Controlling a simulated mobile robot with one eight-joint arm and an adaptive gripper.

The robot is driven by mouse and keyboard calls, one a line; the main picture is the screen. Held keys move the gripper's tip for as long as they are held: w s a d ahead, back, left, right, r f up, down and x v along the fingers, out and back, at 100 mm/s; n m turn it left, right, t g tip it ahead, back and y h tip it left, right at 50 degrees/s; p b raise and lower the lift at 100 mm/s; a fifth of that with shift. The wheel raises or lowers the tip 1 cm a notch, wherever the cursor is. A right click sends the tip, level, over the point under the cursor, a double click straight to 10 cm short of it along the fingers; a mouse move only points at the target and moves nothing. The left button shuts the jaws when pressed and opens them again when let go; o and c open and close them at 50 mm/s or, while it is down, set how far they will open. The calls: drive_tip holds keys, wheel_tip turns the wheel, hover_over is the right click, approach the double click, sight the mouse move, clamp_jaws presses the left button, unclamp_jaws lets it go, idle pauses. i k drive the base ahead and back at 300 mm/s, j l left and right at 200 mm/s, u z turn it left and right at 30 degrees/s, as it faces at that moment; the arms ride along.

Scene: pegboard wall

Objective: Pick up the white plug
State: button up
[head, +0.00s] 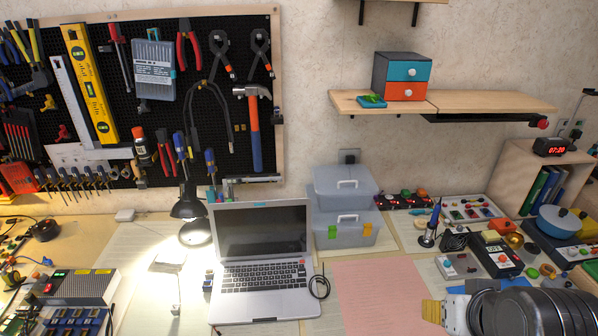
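My gripper (433,312) is at the bottom right, with yellowish fingertips pointing left over the pink sheet. I cannot tell from this angle whether its fingers are apart, and I see nothing held in it. A small white piece (175,309) on a thin cord lies on the desk left of the laptop; it may be the white plug, but it is too small to be sure. A white block (124,215) lies at the back left near the wall; I cannot tell if it is a plug. Both are far left of my gripper.
An open laptop (262,275) stands between my gripper and the left side. Stacked grey bins (345,222) stand at the back. Tools and electronics crowd the right. The pink sheet (380,295) is mostly clear.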

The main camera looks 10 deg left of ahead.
sight(177, 311)
drive_tip(key=u, duration=1.8)
